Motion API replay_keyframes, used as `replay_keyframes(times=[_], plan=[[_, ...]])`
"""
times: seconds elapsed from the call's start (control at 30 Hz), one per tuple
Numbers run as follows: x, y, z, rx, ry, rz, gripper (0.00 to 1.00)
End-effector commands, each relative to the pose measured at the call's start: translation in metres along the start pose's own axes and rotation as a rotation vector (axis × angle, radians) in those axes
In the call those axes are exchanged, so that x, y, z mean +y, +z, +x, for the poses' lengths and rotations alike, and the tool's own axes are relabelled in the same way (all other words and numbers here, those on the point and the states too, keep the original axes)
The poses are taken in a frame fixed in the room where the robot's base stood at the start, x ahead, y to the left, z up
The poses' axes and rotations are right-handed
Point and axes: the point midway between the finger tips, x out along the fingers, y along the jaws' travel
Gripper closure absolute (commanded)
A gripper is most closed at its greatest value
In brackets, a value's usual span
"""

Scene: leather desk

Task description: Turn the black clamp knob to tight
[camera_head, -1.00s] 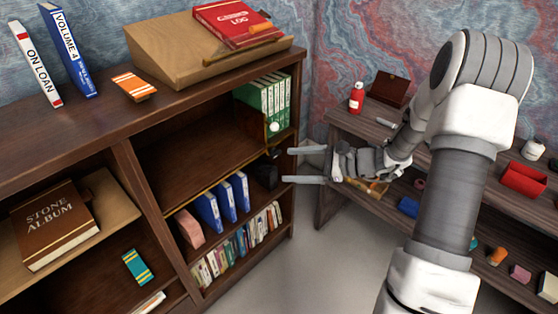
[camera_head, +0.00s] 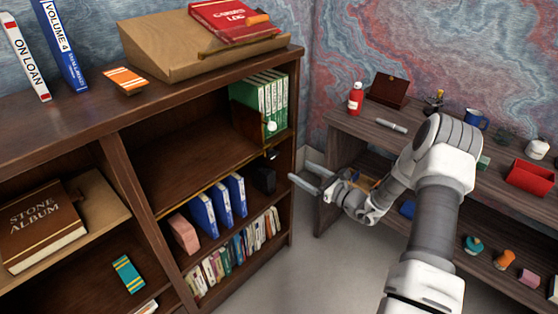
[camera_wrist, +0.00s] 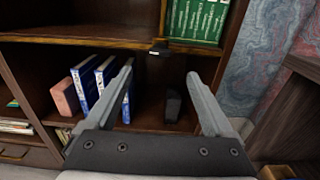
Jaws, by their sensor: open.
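The black clamp knob (camera_head: 270,154) sits at the front edge of the middle shelf, just under the green books. In the wrist view the small black knob (camera_wrist: 159,48) shows below the shelf edge, ahead of and between my fingertips. Its pointer or marking is too small to read. My gripper (camera_head: 307,175) is open and empty, in front of the bookcase's right side, to the right of and lower than the knob. In the wrist view my gripper (camera_wrist: 160,72) has its two fingers spread wide, apart from the knob.
Blue binders (camera_head: 219,205) and a black object (camera_head: 264,178) stand on the shelf below. The bookcase's right upright is close to my fingers. A desk (camera_head: 345,122) stands at the right.

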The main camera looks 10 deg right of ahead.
Motion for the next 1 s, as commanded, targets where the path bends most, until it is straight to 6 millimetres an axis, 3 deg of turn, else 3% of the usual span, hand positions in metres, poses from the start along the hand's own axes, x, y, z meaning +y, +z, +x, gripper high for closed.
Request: replay_keyframes(times=[0.3,0.5,0.93,1.0], plan=[[0.001,-0.002,0.07,-0.001,0.003,-0.003,0.12],[0.0,-0.001,0.098,0.0,0.002,-0.002,0.12],[0.0,0.0,0.108,0.001,0.0,0.0,0.12],[0.0,0.0,0.108,0.001,0.0,0.0,0.23]])
